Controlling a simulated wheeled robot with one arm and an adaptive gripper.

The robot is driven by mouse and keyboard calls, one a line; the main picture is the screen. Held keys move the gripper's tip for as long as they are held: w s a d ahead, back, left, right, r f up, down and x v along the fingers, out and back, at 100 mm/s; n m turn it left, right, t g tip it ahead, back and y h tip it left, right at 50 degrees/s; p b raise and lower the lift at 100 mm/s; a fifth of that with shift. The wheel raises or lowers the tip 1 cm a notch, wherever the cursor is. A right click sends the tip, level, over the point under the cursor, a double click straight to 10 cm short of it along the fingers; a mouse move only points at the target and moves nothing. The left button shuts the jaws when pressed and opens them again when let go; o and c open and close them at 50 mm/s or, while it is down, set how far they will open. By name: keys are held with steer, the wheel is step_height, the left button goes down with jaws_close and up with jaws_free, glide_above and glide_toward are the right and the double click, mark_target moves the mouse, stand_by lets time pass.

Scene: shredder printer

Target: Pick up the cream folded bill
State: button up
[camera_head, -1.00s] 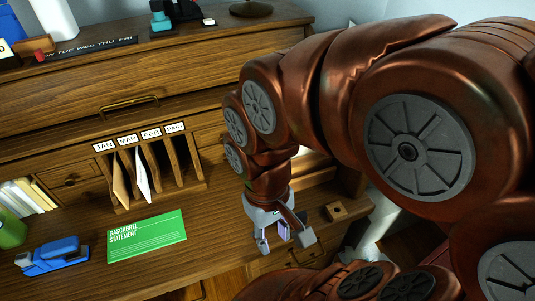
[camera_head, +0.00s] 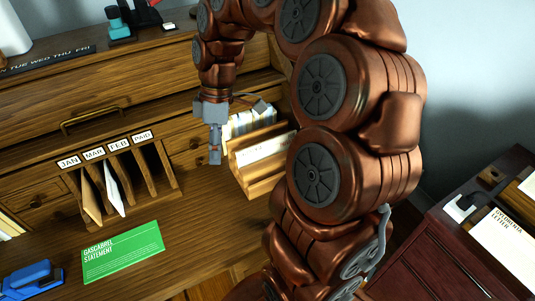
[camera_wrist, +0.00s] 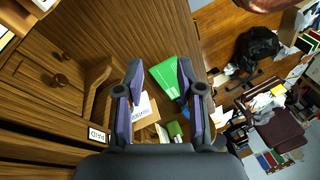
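The wooden sorter (camera_head: 170,172) has slots labelled JAN, MAR, FEB and PAID. A tan-cream folded paper (camera_head: 91,201), seemingly the cream folded bill, stands tilted in the JAN slot. A white folded paper (camera_head: 114,190) stands in the MAR slot. My gripper (camera_head: 214,160) is in the air to the right of the sorter, pointing down and apart from both papers. In the wrist view my gripper (camera_wrist: 160,73) is open with nothing gripped. A white paper (camera_wrist: 143,106) shows beyond its fingers there; the cream bill is hard to make out.
A green Gascabrel statement (camera_head: 122,252) lies flat before the sorter. A blue device (camera_head: 33,280) is at the lower left. A wooden tray of papers (camera_head: 262,182) is right of my gripper. A dark red cabinet (camera_head: 425,255) stands at the right. Small drawers flank the sorter.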

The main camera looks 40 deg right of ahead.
steer(key=w+d+f+n+y, duration=0.1)
steer(key=w+d, duration=0.2)
steer(key=d, duration=0.2)
steer(key=w+d+f+n, duration=0.2)
steer(key=d, duration=0.2)
steer(key=n+t, duration=0.1)
glide_toward(252, 147)
steer(key=shift+s+a+f+y, duration=0.3)
steer(key=shift+f+y, duration=0.1)
steer(key=shift+f, duration=0.1)
steer(key=shift+x, duration=1.25)
steer(key=shift+w+d+p+x, duration=0.1)
steer(key=shift+p+x, duration=0.3)
steer(key=shift+x, duration=0.35)
steer(key=shift+w+d+p+x, duration=0.15)
steer(key=shift+p+x, duration=0.3)
steer(key=shift+x, duration=0.3)
steer(key=shift+w+d+p+x, duration=0.1)
steer(key=shift+p+x, duration=0.3)
steer(key=shift+x, duration=0.35)
steer(key=shift+a+f, duration=0.15)
steer(key=shift+f, duration=0.4)
steer(key=shift+f+b, duration=0.2)
steer(key=shift+b, duration=0.25)
steer(key=shift+c, duration=0.3)
jaws_close()
